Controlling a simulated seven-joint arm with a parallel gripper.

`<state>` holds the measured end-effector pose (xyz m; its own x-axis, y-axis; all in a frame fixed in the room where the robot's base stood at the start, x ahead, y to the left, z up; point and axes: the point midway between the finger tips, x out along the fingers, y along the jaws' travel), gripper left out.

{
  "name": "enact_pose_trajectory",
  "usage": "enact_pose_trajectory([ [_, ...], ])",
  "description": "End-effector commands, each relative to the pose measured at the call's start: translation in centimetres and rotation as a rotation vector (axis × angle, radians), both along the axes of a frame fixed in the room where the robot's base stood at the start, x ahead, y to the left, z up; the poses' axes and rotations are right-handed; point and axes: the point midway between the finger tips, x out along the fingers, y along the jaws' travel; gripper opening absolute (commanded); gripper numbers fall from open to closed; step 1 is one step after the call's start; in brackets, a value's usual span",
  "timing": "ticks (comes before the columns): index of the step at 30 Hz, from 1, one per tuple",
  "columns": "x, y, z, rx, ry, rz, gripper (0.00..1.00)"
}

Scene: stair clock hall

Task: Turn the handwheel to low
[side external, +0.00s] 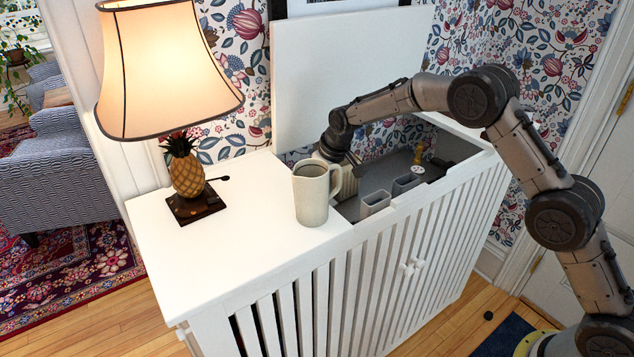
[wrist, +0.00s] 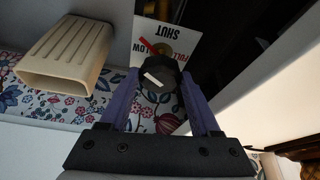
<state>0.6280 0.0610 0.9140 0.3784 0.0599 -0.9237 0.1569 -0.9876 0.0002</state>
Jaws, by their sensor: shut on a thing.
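The handwheel (wrist: 160,70) is a dark round knob with a white mark in the wrist view. My gripper (wrist: 159,84) is shut on it, with a purple finger on each side. Behind it is a white plate (wrist: 178,38) with SHUT, LOW and FULL lettering, seen upside down. A red pointer (wrist: 148,45) lies across the plate; I cannot tell exactly which word it indicates. In the side external view my gripper (side external: 350,158) is low in the open cabinet compartment behind the jug, and the wheel there is hidden.
A cream jug (side external: 310,195) stands on the white slatted cabinet (side external: 240,240) close to my gripper. A beige ribbed piece (wrist: 68,52) is beside the wheel. Grey boxes (side external: 375,202) and a brass fitting (side external: 418,157) are in the compartment. A lamp (side external: 170,75) stands left.

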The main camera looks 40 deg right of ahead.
Motion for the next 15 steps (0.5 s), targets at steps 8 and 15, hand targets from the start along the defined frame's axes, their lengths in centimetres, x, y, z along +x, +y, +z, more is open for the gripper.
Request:
enact_pose_trajectory([
  [8, 0.03, -0.28, 0.07, 0.003, 0.001, 0.225, 0.08],
  [15, 0.11, -0.40, 0.07, 0.002, 0.000, 0.415, 0.08],
])
